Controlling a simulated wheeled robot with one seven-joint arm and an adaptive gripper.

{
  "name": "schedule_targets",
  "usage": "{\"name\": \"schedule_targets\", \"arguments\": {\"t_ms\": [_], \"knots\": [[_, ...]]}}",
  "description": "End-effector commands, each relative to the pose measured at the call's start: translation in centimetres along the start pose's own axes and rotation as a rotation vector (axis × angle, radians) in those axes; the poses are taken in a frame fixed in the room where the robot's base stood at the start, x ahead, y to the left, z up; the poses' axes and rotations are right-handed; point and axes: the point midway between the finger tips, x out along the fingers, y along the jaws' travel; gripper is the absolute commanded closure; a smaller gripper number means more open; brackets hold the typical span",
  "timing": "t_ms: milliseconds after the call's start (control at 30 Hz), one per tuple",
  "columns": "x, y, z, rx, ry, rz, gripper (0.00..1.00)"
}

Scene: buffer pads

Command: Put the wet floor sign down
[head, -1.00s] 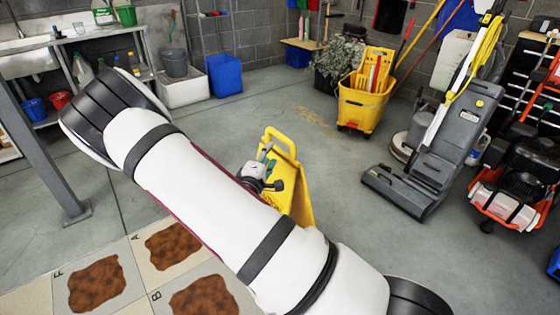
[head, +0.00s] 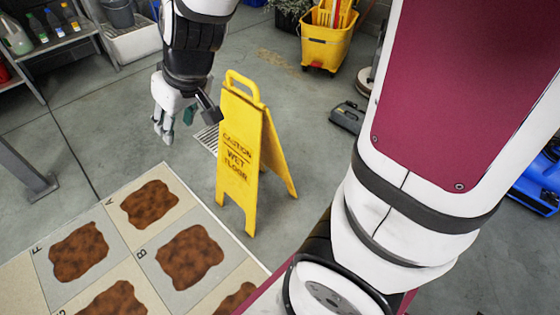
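The yellow wet floor sign (head: 240,155) stands upright on the grey floor in the head view, its two panels spread apart like an A. Its front panel reads "CAUTION WET FLOOR", and a handle loop tops it. My gripper (head: 180,122) hangs just left of the sign's upper part, fingers pointing down. The fingers look spread, with nothing between them. The right finger comes close to the sign's left edge; whether it touches cannot be told. The handle looks free of the fingers.
Light tiles with brown stained patches (head: 188,256) lie at the lower left, bordering the sign's feet. A floor drain (head: 208,139) is behind the sign. A yellow mop bucket (head: 327,48) stands further back. A grey post (head: 25,175) is at the left.

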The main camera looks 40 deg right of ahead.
Motion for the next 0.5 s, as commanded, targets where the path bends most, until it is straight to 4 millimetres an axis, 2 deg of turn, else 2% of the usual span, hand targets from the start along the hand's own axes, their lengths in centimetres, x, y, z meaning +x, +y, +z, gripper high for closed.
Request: {"name": "schedule_targets", "arguments": {"t_ms": [33, 233, 400, 500], "knots": [[-2.2, -0.9, 1.1, 0.006, -0.017, -0.029, 0.62], [-9.3, -3.0, 8.0, 0.027, -0.161, -0.072, 0.62], [-14.4, -3.1, 14.7, 0.062, -0.289, -0.011, 0.62], [-16.5, -2.7, 18.0, 0.09, -0.349, 0.043, 0.62]]}}
